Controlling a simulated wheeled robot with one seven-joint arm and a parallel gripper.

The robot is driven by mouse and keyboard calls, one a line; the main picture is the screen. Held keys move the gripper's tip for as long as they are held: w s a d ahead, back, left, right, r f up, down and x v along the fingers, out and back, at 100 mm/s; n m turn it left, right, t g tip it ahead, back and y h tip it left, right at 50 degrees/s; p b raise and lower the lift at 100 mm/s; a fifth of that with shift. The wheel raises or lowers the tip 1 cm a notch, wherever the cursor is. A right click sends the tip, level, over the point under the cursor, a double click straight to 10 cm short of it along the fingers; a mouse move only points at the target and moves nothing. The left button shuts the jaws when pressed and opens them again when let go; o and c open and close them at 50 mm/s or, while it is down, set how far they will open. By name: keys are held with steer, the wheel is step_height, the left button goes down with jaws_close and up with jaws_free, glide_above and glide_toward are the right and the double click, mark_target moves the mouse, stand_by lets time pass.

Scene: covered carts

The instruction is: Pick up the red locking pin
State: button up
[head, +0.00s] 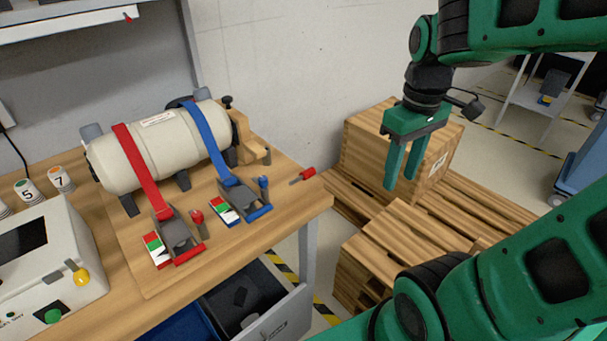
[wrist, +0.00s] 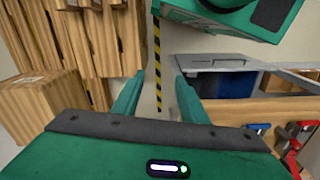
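A small red-handled piece (head: 303,175) lies near the right edge of the wooden workbench. Another red-topped pin (head: 197,217) stands upright beside the red strap's buckle (head: 175,237). I cannot tell for certain which is the red locking pin. My gripper (head: 402,184) hangs fingers down, to the right of the bench and in front of a wooden crate. It is open and empty, apart from both red pieces. In the wrist view my two fingers (wrist: 158,78) stand apart with floor between them; red parts (wrist: 292,148) show at the lower right.
A cream cylinder (head: 157,150) is strapped on the bench with a red strap (head: 138,165) and a blue strap (head: 207,140). A grey drawer (head: 285,320) stands open below. A wooden crate (head: 365,150) and pallets (head: 400,240) are right of the bench.

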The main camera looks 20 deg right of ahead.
steer(key=w+a+r+n, duration=0.3)
steer(key=w+a+n, duration=0.3)
steer(key=w+n, duration=0.35)
steer(key=n, duration=1)
glide_above(302, 173)
steer(key=shift+n, duration=0.25)
step_height(302, 173, down, 10)
steer(key=shift+r, duration=0.2)
jaws_close()
